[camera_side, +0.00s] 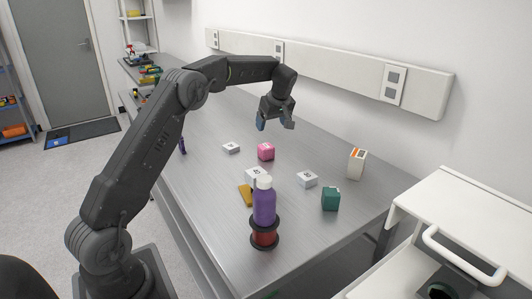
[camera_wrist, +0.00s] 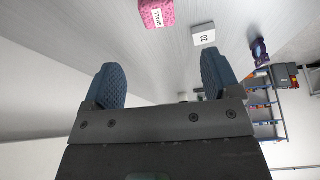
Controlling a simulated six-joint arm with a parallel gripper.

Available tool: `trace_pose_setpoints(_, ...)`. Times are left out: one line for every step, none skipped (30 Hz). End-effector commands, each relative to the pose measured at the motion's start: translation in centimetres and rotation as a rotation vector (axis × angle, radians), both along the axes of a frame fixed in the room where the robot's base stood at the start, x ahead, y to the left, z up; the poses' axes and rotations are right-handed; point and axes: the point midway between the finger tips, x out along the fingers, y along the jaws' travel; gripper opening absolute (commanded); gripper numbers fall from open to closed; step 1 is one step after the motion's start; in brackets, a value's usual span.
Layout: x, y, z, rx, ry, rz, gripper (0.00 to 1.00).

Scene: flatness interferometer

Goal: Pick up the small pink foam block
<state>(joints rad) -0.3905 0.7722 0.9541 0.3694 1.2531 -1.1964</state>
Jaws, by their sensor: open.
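The small pink foam block (camera_side: 266,152) sits on the grey metal bench near its middle. It also shows at the top of the wrist view (camera_wrist: 157,13), with dark lettering on one face and its upper part cut off by the frame edge. My gripper (camera_side: 274,124) is above the bench, in the air, behind the block in the side view. Its two blue-grey fingers (camera_wrist: 162,84) are spread apart with nothing between them. The gripper does not touch the block.
White labelled boxes stand around the block: one at left (camera_side: 231,148), one in front (camera_side: 254,174), one at right (camera_side: 307,179). A purple bottle (camera_side: 264,205), yellow item (camera_side: 246,195), red spool (camera_side: 264,236), teal block (camera_side: 331,199) and white-orange box (camera_side: 356,163) are also on the bench.

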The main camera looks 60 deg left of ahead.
Motion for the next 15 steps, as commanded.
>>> trace_pose_setpoints(0.0, 0.3, -0.8, -0.001, 0.003, 0.003, 0.83)
trace_pose_setpoints(0.0, 0.5, -1.2, -0.002, 0.004, 0.003, 0.83)
trace_pose_setpoints(0.0, 0.7, -1.9, -0.002, 0.005, 0.002, 0.83)
trace_pose_setpoints(0.0, 0.9, -2.5, -0.002, 0.005, 0.002, 0.83)
trace_pose_setpoints(0.0, 1.2, -3.0, -0.002, 0.004, 0.002, 0.83)
trace_pose_setpoints(0.1, 1.5, -3.8, -0.002, 0.004, 0.002, 0.83)
trace_pose_setpoints(0.1, 1.7, -4.3, -0.003, 0.004, 0.002, 0.83)
trace_pose_setpoints(0.1, 1.9, -4.8, -0.002, 0.003, 0.001, 0.83)
trace_pose_setpoints(0.1, 2.2, -5.5, -0.003, 0.004, 0.001, 0.83)
trace_pose_setpoints(0.1, 2.3, -5.9, -0.002, 0.004, 0.001, 0.83)
trace_pose_setpoints(0.2, 2.5, -6.3, -0.002, 0.002, 0.0, 0.83)
trace_pose_setpoints(0.2, 2.7, -6.7, -0.001, 0.003, -0.001, 0.83)
trace_pose_setpoints(0.2, 2.7, -6.9, -0.001, 0.003, -0.001, 0.83)
trace_pose_setpoints(0.2, 2.8, -7.2, -0.001, 0.003, -0.001, 0.83)
trace_pose_setpoints(0.2, 2.9, -7.4, -0.001, 0.002, -0.001, 0.83)
